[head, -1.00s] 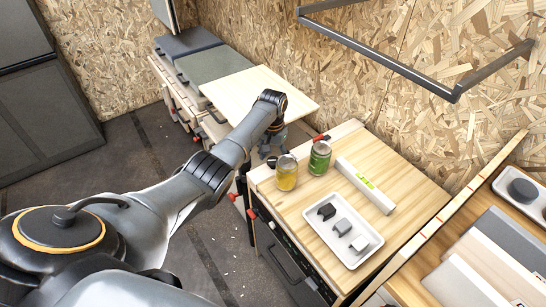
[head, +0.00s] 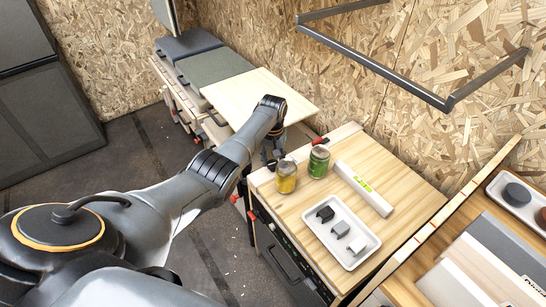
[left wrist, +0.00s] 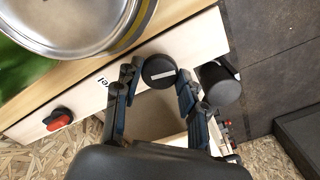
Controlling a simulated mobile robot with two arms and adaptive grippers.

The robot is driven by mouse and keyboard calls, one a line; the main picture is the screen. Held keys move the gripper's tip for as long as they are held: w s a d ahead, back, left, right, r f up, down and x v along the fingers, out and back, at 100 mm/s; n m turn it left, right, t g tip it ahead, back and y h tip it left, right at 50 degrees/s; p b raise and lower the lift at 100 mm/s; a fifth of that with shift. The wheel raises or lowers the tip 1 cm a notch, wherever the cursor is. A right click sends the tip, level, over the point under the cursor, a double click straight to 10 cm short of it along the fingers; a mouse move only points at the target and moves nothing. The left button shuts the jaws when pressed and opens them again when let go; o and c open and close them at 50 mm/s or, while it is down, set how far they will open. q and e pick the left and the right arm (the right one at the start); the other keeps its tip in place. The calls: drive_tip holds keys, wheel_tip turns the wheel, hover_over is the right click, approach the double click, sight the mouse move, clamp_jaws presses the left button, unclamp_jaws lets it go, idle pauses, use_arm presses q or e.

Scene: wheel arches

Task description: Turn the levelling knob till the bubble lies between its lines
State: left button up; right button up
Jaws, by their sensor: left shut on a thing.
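The levelling knob (left wrist: 159,72), black and round with a white mark across its face, is at the bench's edge in the left wrist view. My left gripper (left wrist: 158,80) has its fingers on either side of the knob and is shut on it. In the head view the left gripper (head: 272,158) is at the bench's far left corner, partly hidden by my arm and an amber jar. The white level (head: 376,198) lies on the bench top with a green vial (head: 362,184). The bubble is too small to place against its lines.
An amber jar (head: 286,178) and a green jar (head: 318,163) stand near the gripper. A white tray (head: 352,262) holds three small blocks. In the wrist view a black cylinder (left wrist: 219,86) is right of the knob and a red knob (left wrist: 58,119) is left.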

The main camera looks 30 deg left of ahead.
sight(273, 163)
use_arm(q)
drive_tip(key=n+p, duration=0.1)
drive_tip(key=n, duration=0.3)
drive_tip(key=shift+r+n+p, duration=0.1)
drive_tip(key=shift+n+p, duration=0.2)
drive_tip(key=shift+p, duration=0.05)
drive_tip(key=n+p, duration=0.1)
drive_tip(key=n, duration=0.3)
drive_tip(key=shift+n, duration=0.3)
drive_tip(key=n, duration=1)
drive_tip(key=o, duration=1.1)
drive_tip(key=shift+o, duration=0.2)
drive_tip(key=shift+w, duration=0.1)
wheel_tip(273, 163, up, 12)
